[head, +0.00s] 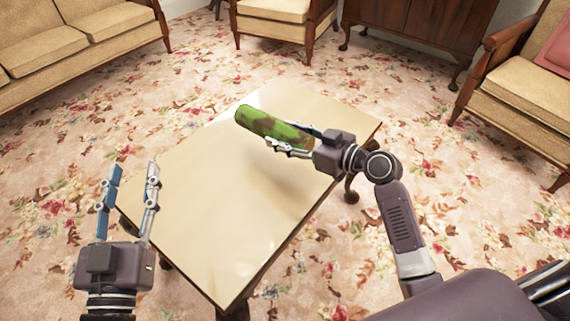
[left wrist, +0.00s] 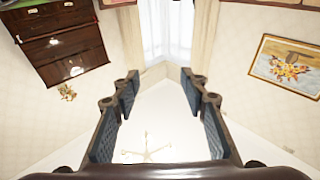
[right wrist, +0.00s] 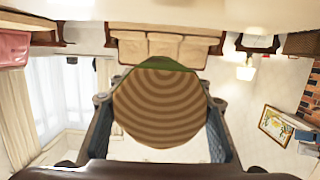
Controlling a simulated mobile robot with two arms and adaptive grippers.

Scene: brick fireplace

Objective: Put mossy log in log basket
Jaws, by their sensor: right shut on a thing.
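The mossy log (head: 272,126) is green with brown patches. My right gripper (head: 295,142) is shut on it and holds it over the far part of the table; the head view does not clearly show the gap below it. In the right wrist view the log's round, ringed end (right wrist: 160,108) fills the space between the fingers. My left gripper (head: 130,180) is open and empty at the table's left side, and its spread fingers also show in the left wrist view (left wrist: 160,95). I see no log basket in these views.
The low cream-topped table (head: 225,215) looks bare below the log. A beige sofa (head: 85,45) stands at upper left, an armchair (head: 275,12) at the top, another chair (head: 525,95) at right, and a dark cabinet (head: 415,22) behind. Flowered carpet lies between them.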

